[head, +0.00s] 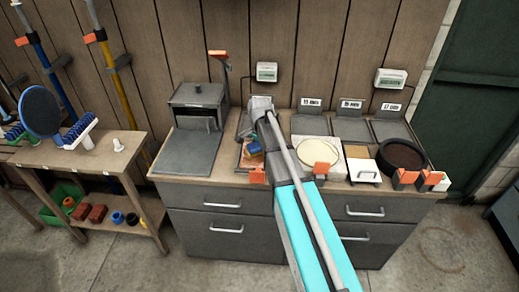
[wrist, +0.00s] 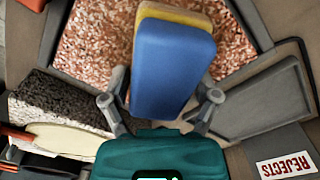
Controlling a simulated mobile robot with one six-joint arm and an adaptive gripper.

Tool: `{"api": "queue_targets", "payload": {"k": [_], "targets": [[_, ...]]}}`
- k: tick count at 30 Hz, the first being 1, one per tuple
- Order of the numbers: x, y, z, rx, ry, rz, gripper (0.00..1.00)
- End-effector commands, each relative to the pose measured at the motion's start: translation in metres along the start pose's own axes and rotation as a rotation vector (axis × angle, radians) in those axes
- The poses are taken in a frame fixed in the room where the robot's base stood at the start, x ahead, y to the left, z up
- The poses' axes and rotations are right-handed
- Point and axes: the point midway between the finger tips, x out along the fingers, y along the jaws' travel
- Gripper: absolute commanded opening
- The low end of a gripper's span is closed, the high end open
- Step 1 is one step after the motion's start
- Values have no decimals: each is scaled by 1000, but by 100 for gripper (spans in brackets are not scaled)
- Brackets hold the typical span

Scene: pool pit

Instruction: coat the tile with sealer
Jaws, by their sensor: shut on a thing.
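My gripper (wrist: 168,108) is shut on a blue-and-yellow sponge-like block (wrist: 172,65), with one finger on each side. A red-and-white speckled tile surface (wrist: 100,38) lies beyond and beneath the block in the wrist view. I cannot tell whether the block touches it. In the head view the blue block (head: 254,149) shows beside my arm, low over the counter, and my arm hides much of the tile. I cannot pick out a sealer container with certainty.
A cream disc (head: 313,151), a white box (head: 364,172) and a dark round bowl (head: 403,153) stand to the right. A grey box (head: 199,98) stands left. The wrist view shows a grey tray (wrist: 262,108) and a REJECTS sign (wrist: 287,167).

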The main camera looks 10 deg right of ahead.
Motion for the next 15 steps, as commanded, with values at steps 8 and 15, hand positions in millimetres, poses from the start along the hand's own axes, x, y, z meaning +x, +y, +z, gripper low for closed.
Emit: {"api": "queue_targets", "payload": {"k": [8,15], "targets": [[1,-13,-13,0,0,0,21],[2,-22,-22,0,0,0,21]]}}
